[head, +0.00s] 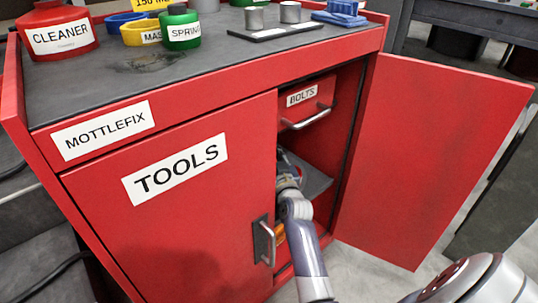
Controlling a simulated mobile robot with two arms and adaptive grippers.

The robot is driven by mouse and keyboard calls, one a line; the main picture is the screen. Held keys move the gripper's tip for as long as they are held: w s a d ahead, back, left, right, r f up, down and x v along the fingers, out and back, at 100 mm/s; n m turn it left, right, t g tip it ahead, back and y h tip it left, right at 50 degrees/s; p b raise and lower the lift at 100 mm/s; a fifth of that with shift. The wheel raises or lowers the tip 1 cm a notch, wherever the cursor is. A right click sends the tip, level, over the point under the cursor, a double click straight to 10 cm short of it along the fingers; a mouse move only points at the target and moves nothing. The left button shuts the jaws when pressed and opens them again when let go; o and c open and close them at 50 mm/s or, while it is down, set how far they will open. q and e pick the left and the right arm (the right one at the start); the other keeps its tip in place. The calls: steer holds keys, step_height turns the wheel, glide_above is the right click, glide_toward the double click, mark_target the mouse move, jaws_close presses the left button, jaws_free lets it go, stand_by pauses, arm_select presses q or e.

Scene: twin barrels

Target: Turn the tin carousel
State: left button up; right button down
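The red cabinet (180,215) stands in front of me with its right door (430,150) wide open. I cannot make out a tin carousel in this view; the closed left door marked TOOLS hides much of the inside. One of my arms, which I take to be the right, reaches through the opening. Its gripper (288,163) is inside, above or beside a grey shelf (314,180), partly hidden by the left door's edge. I cannot tell whether it is open or what it touches. My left gripper is not in view.
A BOLTS drawer (306,98) with a bar handle sits above my arm. The TOOLS door handle (264,243) is close to my forearm. A red CLEANER can (57,32), bowls, a green SPRING tub (180,28) and grey cylinders stand on top. An orange thing (279,233) shows low inside.

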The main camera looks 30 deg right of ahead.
steer(key=shift+f, duration=0.15)
steer(key=c, duration=1.3)
jaws_free()
steer(key=v, duration=1.2)
steer(key=shift+c, duration=0.2)
